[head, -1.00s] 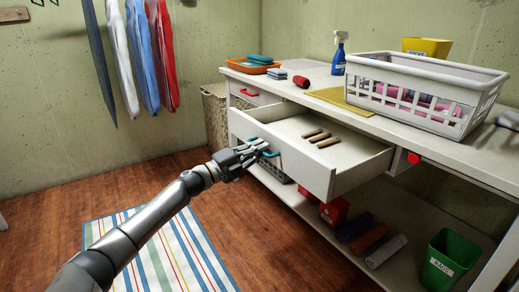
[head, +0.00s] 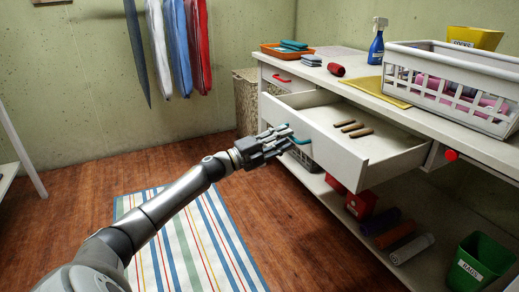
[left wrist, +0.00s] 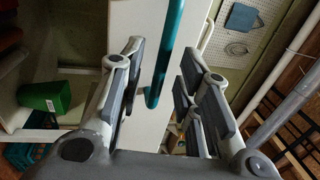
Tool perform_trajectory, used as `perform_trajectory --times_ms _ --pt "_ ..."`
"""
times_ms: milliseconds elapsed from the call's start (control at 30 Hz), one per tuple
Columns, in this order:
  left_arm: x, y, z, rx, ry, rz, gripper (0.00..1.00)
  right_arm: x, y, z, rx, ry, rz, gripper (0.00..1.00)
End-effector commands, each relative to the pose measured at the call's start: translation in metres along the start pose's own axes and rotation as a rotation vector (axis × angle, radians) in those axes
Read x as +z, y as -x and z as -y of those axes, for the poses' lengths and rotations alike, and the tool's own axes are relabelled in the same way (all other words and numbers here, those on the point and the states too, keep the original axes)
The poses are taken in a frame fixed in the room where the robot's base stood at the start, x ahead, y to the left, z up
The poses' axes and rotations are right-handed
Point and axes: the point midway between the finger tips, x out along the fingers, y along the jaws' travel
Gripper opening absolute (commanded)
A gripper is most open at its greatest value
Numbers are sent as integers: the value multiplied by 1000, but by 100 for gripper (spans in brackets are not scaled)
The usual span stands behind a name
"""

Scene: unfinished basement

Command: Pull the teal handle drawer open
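The drawer (head: 335,150) with the teal handle (head: 300,140) stands well open from the white workbench. Three brown rod-like pieces (head: 352,128) lie inside it. My left gripper (head: 282,138) is at the drawer front, right by the handle. In the left wrist view the teal handle (left wrist: 166,50) shows between the spread fingers of my left gripper (left wrist: 158,85), with gaps on both sides. The gripper looks open, not clamped on the handle. The fingers partly cover the handle in the head view. My right gripper is not in view.
On the workbench top (head: 350,83) are a white basket (head: 450,85), a blue spray bottle (head: 377,42) and an orange tray (head: 286,50). A striped rug (head: 190,240) lies on open floor.

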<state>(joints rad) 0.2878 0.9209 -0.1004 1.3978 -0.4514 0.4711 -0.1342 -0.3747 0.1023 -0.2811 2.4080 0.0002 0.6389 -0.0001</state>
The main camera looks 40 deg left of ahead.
Motion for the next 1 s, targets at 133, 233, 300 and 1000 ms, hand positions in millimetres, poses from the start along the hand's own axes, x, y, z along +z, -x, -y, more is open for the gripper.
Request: perform_trajectory --times_ms 133,233,300,1000 --pt "-1 20 -2 3 2 -1 31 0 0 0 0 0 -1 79" --pt "0 32 -1 3 1 -1 31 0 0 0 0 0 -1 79" --pt "-1 41 -2 3 0 -1 31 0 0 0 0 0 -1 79" --pt "-1 93 0 0 1 -2 31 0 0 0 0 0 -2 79"
